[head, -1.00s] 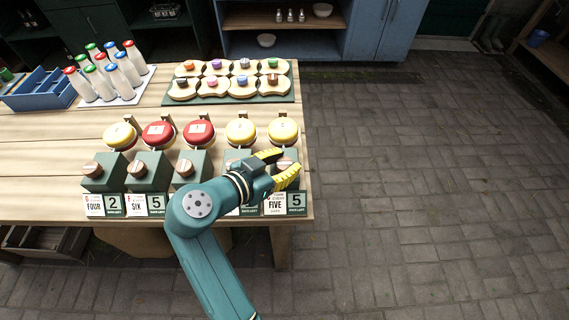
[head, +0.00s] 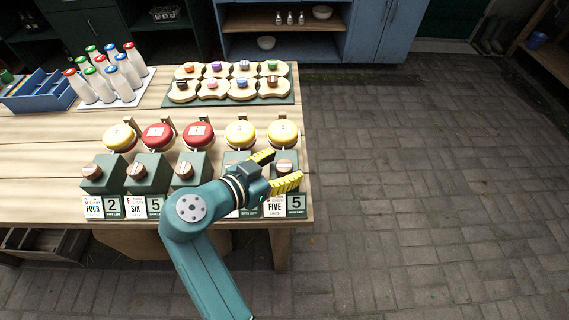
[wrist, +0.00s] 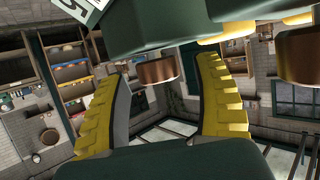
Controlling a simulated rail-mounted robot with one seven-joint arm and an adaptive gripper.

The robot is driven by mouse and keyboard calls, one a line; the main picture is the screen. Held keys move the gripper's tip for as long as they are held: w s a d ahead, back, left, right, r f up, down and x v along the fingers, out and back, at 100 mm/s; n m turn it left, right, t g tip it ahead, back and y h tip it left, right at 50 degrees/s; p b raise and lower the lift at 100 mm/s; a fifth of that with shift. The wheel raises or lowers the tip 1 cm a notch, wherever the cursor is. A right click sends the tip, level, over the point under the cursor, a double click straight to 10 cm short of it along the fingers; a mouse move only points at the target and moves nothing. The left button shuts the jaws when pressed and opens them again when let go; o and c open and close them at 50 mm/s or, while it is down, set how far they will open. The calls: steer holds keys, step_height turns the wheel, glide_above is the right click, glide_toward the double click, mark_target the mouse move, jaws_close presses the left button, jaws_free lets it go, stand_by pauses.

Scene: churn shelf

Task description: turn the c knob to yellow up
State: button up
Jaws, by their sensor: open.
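A row of green boxes with round wooden knobs stands along the table's front edge in the head view. Knobs show on the left box (head: 91,171), the second box (head: 137,170), the third box (head: 183,169) and the right-end box (head: 285,166). My arm mostly hides the box left of the right-end one. Which knob is c cannot be read. My gripper (head: 286,166) is open, its yellow fingers around the right-end knob in the picture. In the wrist view, a brown knob (wrist: 156,71) shows between the spread fingers, with no clear contact. No yellow mark is readable on it.
Yellow and red round tops (head: 283,131) stand behind the boxes, and number cards (head: 285,206) stand in front. Bottles (head: 110,75), a blue crate (head: 42,92) and a green tray (head: 285,99) with wooden pieces lie farther back. Floor right of the table is clear.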

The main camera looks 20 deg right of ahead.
steer(key=v, duration=1.1)
steer(key=shift+a, duration=0.1)
